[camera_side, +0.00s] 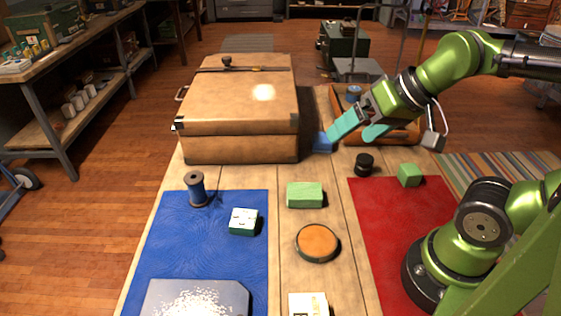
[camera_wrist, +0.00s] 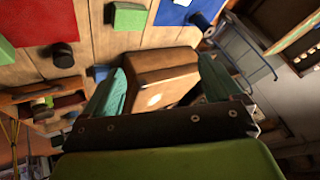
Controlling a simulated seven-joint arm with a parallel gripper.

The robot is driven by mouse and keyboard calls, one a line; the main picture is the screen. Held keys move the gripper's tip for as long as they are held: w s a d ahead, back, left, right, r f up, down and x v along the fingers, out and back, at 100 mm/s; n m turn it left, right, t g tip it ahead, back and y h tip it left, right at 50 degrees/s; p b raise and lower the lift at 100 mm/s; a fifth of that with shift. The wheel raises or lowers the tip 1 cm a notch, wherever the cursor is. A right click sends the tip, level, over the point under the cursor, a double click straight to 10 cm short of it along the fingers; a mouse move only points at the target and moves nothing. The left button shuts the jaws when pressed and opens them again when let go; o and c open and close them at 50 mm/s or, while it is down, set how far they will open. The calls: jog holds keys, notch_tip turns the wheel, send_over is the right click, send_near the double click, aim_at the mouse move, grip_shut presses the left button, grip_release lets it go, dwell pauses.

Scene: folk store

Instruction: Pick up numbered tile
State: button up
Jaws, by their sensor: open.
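A small white tile with dark marks on top and green sides (camera_side: 243,221) lies on the blue mat (camera_side: 185,250). A second white piece with dark marks (camera_side: 308,304) is cut off by the bottom edge of the side view. I cannot read a number on either. My gripper (camera_side: 350,138) is open and empty, right of the large tan case (camera_side: 236,110) and far behind both pieces. Its teal fingers also show in the wrist view (camera_wrist: 163,80), with the tan case (camera_wrist: 165,65) beyond them. Neither white piece is clearly visible in the wrist view.
A blue block (camera_side: 322,142) stands close to my left finger. A wooden tray (camera_side: 405,135) is behind my gripper. A blue spool (camera_side: 196,188), green block (camera_side: 304,195), round orange-topped piece (camera_side: 317,242), black cylinder (camera_side: 364,164) and green cube (camera_side: 409,175) stand around the table.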

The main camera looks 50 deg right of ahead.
jog(key=m+g+h, duration=0.2)
jog(key=m+g, duration=0.5)
send_over(243, 217)
notch_tip(243, 217, down, 8)
jog(key=f, duration=1)
jog(key=shift+s+d+f, duration=0.15)
jog(key=shift+s, duration=0.05)
jog(key=shift+w+f, duration=0.1)
jog(key=shift+f, duration=2.85)
jog(key=shift+c, duration=0.4)
